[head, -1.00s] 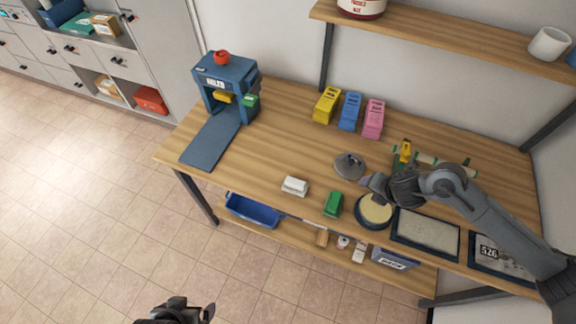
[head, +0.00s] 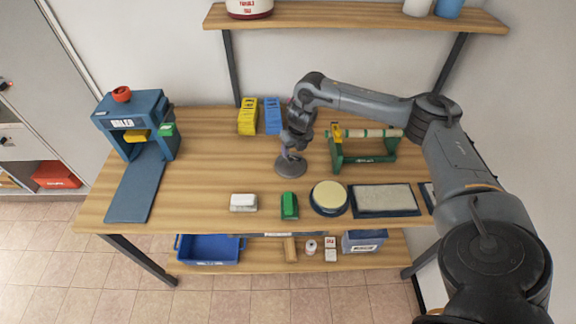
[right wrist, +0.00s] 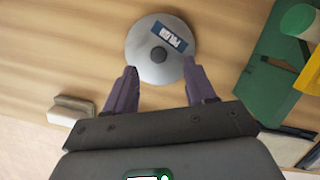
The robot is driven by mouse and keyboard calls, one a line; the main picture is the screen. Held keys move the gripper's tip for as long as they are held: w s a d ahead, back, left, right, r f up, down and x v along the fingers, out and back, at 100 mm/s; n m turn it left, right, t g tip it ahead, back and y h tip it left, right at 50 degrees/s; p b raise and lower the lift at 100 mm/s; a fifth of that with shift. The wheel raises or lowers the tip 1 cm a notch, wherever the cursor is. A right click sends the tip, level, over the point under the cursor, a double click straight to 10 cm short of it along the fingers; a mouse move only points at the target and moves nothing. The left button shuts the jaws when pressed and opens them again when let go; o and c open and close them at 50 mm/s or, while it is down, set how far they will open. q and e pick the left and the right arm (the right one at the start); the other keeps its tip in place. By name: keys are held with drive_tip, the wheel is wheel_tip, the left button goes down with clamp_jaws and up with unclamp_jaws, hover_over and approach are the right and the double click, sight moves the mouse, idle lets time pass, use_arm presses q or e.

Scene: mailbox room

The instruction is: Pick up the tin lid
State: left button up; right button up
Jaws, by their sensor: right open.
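The tin lid (head: 290,166) is a round grey disc lying on the wooden table. In the right wrist view the lid (right wrist: 146,68) shows a dark knob in its middle and a blue label with white letters. My right gripper (head: 291,150) is above the lid, pointing down. In the right wrist view the right gripper (right wrist: 160,80) is open, its two purple fingers apart on either side of the lid's near part, with nothing between them but the lid below. Whether the fingers touch the lid cannot be told. My left gripper is not in view.
A round tin with a pale top (head: 329,197) stands in front of the lid. A green block (head: 289,206) and a white block (head: 243,202) lie nearby. A green tape stand (head: 362,147) is to the right. A blue press (head: 135,125) stands at the left.

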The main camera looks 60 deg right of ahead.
sight(291, 159)
drive_tip(key=shift+a+x, duration=0.15)
drive_tip(key=shift+x, duration=1.05)
drive_tip(key=shift+a+x, duration=0.2)
drive_tip(key=shift+x, duration=0.95)
drive_tip(key=shift+d+f+b, duration=0.25)
drive_tip(key=shift+f+b, duration=0.05)
drive_tip(key=shift+f, duration=0.4)
clamp_jaws()
drive_tip(key=shift+r, duration=0.15)
